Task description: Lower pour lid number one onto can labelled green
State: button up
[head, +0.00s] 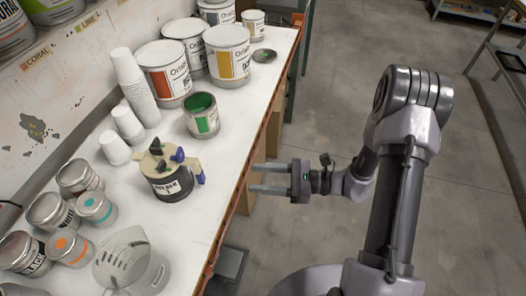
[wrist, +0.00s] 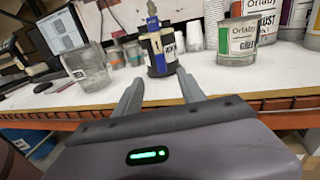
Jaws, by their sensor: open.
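The pour lid (head: 159,161), beige with dark blue and beige fittings, sits on a dark pot (head: 172,188) with a small white label, too blurred to read surely. In the wrist view the lid (wrist: 153,28) stands on the pot straight ahead, between and beyond my fingers. The green can (head: 203,124) is open, with green paint inside and a green label patch; it stands behind the pot. It also shows in the wrist view (wrist: 237,42) at right. My gripper (head: 252,177) is open and empty, off the bench's front edge, apart from the lid.
Large Ortalux-type cans (head: 228,56) stand at the back. White cup stacks (head: 136,90) line the wall side. Small tins (head: 96,208) and a clear jug (head: 130,262) are at the near left. A dark round lid (head: 265,56) lies near the far edge. Bench right of the pot is clear.

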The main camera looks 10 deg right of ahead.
aim_at(203, 174)
jog(key=b+x, duration=0.2)
jog(key=x, duration=1.5)
jog(key=shift+s+a+f+b, duration=0.1)
jog(key=shift+a+b, duration=0.05)
jog(key=shift+b, duration=0.2)
grip_shut()
